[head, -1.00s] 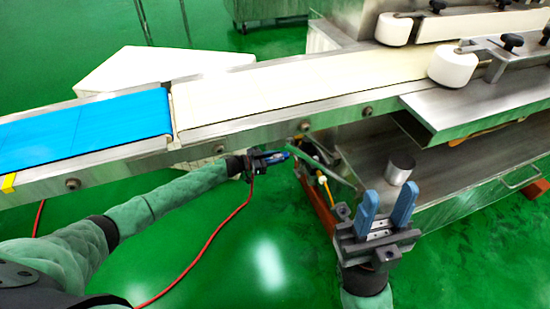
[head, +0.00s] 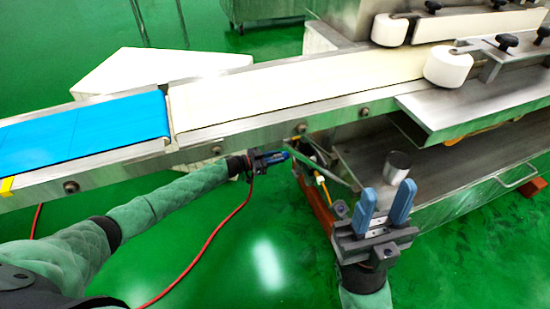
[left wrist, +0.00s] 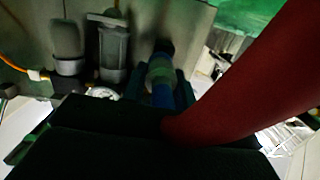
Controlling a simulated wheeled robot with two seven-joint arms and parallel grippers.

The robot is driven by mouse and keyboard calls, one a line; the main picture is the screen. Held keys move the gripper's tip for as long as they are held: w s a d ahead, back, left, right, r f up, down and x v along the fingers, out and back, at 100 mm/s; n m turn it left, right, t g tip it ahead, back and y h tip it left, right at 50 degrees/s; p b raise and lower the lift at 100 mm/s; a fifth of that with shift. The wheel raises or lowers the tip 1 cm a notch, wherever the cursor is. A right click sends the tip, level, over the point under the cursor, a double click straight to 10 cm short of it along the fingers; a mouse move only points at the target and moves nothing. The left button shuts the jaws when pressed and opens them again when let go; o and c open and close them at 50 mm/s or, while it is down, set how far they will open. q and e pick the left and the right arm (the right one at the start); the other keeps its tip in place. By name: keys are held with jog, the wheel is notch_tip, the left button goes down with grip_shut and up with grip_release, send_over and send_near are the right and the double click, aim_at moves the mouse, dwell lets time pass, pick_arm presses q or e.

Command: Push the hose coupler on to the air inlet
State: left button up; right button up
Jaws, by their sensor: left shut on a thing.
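My left gripper (head: 284,156) is below the front edge of the conveyor, beside the machine's underside. It is shut on the hose coupler (left wrist: 160,72), which shows in the left wrist view as a pale greenish and blue piece between the blue fingers. The coupler's far end meets or overlaps a dark round fitting (left wrist: 164,46) on the metal panel, apparently the air inlet. I cannot tell whether the coupler is seated on it. The red hose (head: 232,214) hangs from the gripper and crosses the left wrist view. My right gripper (head: 384,206) is open and empty, fingers up.
Two cylindrical units and a round gauge (left wrist: 104,92) sit left of the coupler in the left wrist view. The conveyor (head: 290,88) runs just above my left arm. A metal cup (head: 397,166) stands on the lower shelf behind my right gripper.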

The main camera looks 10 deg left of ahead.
pick_arm(q)
jog(key=o, duration=1.2)
jog(key=shift+c, duration=0.2)
